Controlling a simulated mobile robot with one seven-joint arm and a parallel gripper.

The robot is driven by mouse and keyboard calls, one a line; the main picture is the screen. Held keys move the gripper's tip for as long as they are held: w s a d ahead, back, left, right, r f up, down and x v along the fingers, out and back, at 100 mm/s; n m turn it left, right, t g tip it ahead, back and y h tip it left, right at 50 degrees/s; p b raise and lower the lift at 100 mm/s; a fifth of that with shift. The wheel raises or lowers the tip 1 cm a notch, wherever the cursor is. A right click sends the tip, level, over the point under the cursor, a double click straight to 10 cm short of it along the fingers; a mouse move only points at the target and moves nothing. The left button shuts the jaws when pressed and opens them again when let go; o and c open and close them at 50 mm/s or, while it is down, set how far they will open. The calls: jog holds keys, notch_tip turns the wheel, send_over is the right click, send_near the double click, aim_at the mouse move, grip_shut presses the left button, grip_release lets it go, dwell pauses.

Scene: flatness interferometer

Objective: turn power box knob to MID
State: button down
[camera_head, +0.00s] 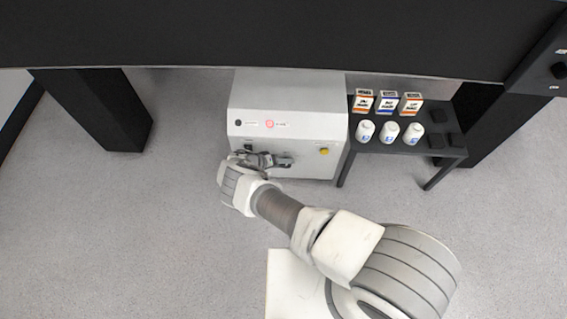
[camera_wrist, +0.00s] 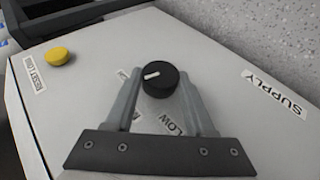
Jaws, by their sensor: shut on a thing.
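The power box (camera_head: 310,158) is a light grey cabinet under the dark overhead bench. Its black knob (camera_wrist: 160,79) has a white pointer mark aimed left in the wrist view. A label reading LOW (camera_wrist: 170,123) lies below the knob; other labels around it are partly hidden by the fingers, and I cannot read MID. My gripper (camera_wrist: 159,85) is shut on the knob, with one finger at each side of it. In the head view my gripper (camera_head: 264,160) is at the box's front face and hides the knob.
A yellow button (camera_wrist: 57,56) sits on the same face; it also shows in the head view (camera_head: 324,151). A SUPPLY label (camera_wrist: 274,93) is on the other side. A small dark table (camera_head: 385,148) with boxes and white bottles stands right of the box. The floor at left is clear.

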dwell(0.4)
jog(key=shift+c, duration=1.3)
grip_release()
jog(key=p+v, duration=0.4)
jog(key=v, duration=1.3)
jog(key=shift+a+r+p, duration=0.15)
jog(key=shift+a+p, duration=0.05)
jog(key=shift+p, duration=0.1)
